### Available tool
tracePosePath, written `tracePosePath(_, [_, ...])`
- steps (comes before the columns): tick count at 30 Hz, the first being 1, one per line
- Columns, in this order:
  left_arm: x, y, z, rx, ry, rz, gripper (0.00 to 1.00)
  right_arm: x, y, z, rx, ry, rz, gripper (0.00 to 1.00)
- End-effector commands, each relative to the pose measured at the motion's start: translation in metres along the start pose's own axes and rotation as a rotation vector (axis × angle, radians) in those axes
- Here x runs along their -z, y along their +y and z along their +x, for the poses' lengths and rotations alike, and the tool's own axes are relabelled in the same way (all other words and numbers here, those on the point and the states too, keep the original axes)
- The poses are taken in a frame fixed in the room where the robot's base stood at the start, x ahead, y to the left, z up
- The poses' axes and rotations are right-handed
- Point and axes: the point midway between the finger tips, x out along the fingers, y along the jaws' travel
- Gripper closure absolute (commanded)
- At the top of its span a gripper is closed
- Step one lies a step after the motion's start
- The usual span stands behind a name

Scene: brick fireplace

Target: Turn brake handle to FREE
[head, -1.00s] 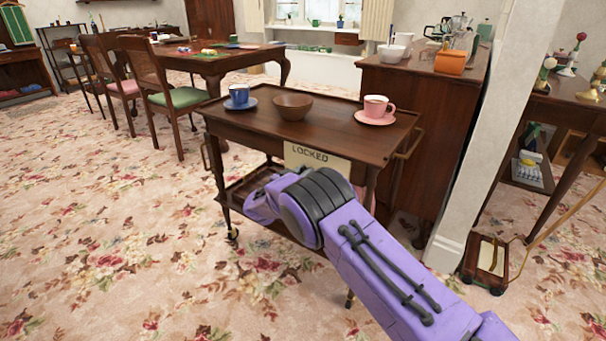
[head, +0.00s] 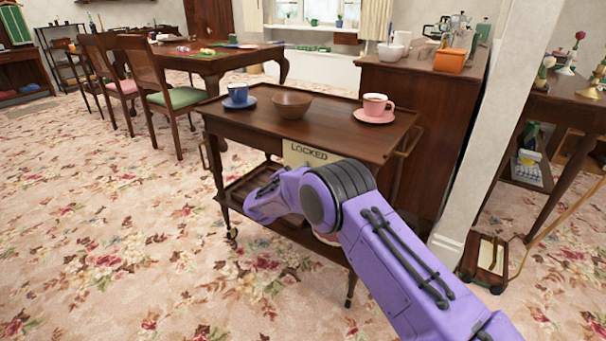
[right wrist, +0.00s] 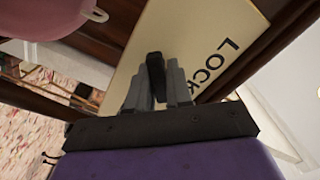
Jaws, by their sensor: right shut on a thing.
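The tea trolley (head: 300,139) is dark wood, with a pale plate (head: 297,158) on its side marked LOCKED. In the right wrist view the plate (right wrist: 225,27) looks tilted, and its last letters are cut off by the gripper. A black brake handle (right wrist: 155,66) stands in front of the plate. My right gripper (right wrist: 156,82) is shut on the handle, with a grey finger on each side. In the head view my purple right arm hides the handle and the gripper. My left gripper is in neither view.
On the trolley top stand a blue cup (head: 237,93) on a saucer, a brown bowl (head: 291,106) and a pink cup (head: 376,103) on a saucer. A wooden cabinet (head: 435,110) stands behind at the right.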

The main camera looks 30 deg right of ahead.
Motion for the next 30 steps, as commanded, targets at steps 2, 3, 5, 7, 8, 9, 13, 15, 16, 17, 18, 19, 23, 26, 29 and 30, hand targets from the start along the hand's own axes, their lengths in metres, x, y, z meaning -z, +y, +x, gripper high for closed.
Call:
tracePosePath(2, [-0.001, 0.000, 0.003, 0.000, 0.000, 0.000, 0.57, -0.002, 0.003, -0.001, -0.004, -0.002, 0.068, 1.00])
tracePosePath(3, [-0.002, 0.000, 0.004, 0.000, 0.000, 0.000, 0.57, -0.002, 0.003, -0.001, -0.004, -0.002, 0.106, 1.00])
tracePosePath(5, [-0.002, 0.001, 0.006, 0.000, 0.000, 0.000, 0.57, -0.002, 0.004, -0.001, -0.004, -0.001, 0.164, 1.00])
tracePosePath(7, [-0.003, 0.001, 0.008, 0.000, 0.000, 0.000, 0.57, -0.002, 0.004, -0.001, -0.004, -0.002, 0.230, 1.00])
tracePosePath(8, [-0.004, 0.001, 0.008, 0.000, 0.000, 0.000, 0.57, -0.003, 0.004, -0.001, -0.003, -0.002, 0.257, 1.00])
tracePosePath(9, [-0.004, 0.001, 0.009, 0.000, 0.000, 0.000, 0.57, -0.003, 0.005, -0.001, -0.004, -0.002, 0.293, 1.00])
tracePosePath(13, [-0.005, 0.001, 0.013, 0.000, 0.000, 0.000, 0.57, -0.003, 0.005, -0.001, -0.004, -0.002, 0.404, 1.00])
tracePosePath(15, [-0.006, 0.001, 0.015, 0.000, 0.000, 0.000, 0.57, -0.003, 0.006, -0.001, -0.004, -0.002, 0.457, 1.00])
tracePosePath(16, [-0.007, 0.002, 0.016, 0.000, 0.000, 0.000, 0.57, -0.003, 0.006, -0.001, -0.004, -0.002, 0.479, 1.00])
tracePosePath(17, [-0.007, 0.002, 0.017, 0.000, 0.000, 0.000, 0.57, -0.003, 0.005, -0.001, -0.003, -0.002, 0.498, 1.00])
tracePosePath(18, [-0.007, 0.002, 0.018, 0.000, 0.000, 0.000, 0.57, -0.003, 0.006, -0.001, -0.004, -0.002, 0.525, 1.00])
tracePosePath(19, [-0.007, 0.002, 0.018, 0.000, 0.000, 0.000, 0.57, -0.003, 0.006, -0.001, -0.004, -0.002, 0.543, 1.00])
tracePosePath(23, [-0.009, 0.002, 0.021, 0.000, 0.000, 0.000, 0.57, -0.003, 0.006, -0.001, -0.004, -0.002, 0.609, 1.00])
tracePosePath(26, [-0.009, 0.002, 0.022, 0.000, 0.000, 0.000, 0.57, -0.003, 0.005, -0.001, -0.003, -0.002, 0.646, 1.00])
tracePosePath(29, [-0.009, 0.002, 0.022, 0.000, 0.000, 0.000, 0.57, -0.003, 0.005, -0.001, -0.004, -0.002, 0.672, 1.00])
tracePosePath(30, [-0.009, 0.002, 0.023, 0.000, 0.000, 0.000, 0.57, -0.003, 0.005, -0.001, -0.004, -0.002, 0.679, 1.00])
